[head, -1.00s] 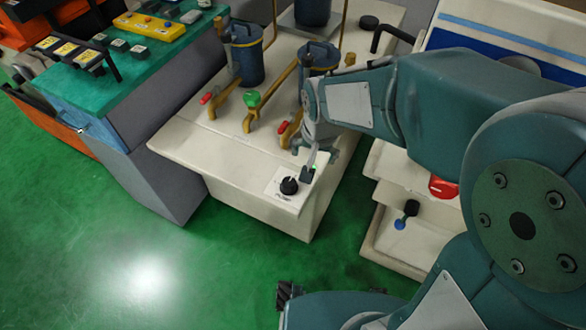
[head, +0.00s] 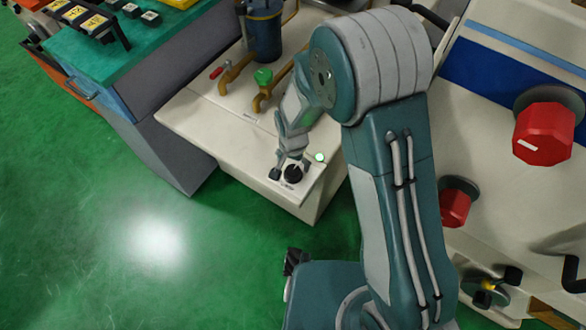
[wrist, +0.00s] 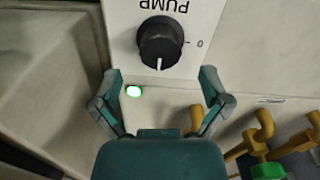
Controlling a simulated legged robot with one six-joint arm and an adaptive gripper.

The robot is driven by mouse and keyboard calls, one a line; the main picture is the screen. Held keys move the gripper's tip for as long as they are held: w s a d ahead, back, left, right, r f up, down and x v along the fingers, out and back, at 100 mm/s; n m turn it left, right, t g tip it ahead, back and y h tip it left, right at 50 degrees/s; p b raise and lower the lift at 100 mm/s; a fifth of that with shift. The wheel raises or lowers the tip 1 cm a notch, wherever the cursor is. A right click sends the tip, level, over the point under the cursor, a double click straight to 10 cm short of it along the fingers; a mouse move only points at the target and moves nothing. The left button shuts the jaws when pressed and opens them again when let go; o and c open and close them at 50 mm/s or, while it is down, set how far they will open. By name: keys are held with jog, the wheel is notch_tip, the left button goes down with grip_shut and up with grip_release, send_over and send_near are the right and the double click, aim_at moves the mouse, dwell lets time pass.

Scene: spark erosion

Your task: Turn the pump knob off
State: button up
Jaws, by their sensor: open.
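The black pump knob (head: 292,174) sits on a white plate at the front corner of the cream cabinet. In the wrist view the knob (wrist: 160,45) is at the top centre, beside an upside-down PUMP label. Its white pointer line points down the picture, and the 0 mark is on its right. My gripper (head: 289,163) is at the knob in the head view. In the wrist view my open gripper (wrist: 160,75) has its fingers spread on either side, below the knob in the picture. Nothing is between the fingers, and I cannot tell whether a finger touches the knob.
A lit green lamp (wrist: 133,91) is near the knob. Yellow pipes with a green valve handle (head: 264,76) and a red one (head: 216,73) stand behind on the cabinet. A machine with a large red knob (head: 543,133) is at the right. The green floor at left is clear.

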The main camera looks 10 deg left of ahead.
aim_at(293, 170)
notch_tip(293, 170, down, 4)
jog(key=shift+a+f, duration=0.1)
jog(key=shift+f, duration=0.1)
jog(key=c, duration=1.1)
